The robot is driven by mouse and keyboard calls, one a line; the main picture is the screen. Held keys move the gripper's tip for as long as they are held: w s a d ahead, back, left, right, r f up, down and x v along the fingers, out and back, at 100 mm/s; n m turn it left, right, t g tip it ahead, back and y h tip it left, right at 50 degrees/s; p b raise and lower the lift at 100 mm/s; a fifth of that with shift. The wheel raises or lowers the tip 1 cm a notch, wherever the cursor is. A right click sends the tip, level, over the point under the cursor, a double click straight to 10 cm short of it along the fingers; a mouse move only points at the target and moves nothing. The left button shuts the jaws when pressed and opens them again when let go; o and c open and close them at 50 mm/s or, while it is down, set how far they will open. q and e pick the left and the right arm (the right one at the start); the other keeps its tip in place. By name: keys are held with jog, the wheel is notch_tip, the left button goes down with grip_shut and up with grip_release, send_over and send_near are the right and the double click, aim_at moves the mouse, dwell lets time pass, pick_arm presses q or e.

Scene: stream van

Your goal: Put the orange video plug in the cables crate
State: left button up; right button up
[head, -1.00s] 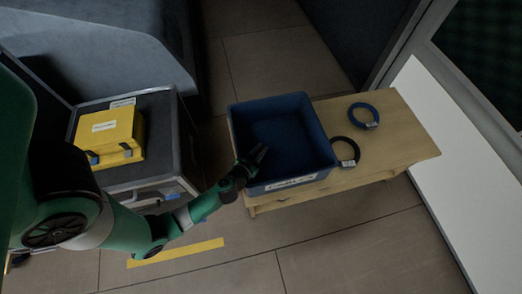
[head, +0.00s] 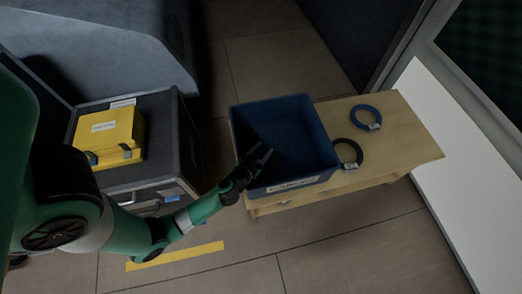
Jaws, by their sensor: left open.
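The blue crate (head: 318,135) stands on a light wooden bench, with a pale label on its near side too blurred to read. My left gripper (head: 263,154) is open at the crate's near-left side, its fingers reaching over the rim into the opening. I see nothing between the fingers. No orange video plug shows in this view; the crate's floor is dark and partly hidden by the gripper. My right gripper is out of view.
A black cable coil (head: 347,153) and a blue cable coil (head: 366,117) lie on the bench (head: 410,145) right of the crate. A yellow case (head: 108,134) sits on a dark box (head: 160,130) at left. Yellow tape (head: 175,256) marks the floor.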

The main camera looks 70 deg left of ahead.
pick_arm(q)
jog(key=p+v, duration=0.3)
jog(key=v, duration=0.9)
jog(key=shift+r, duration=0.1)
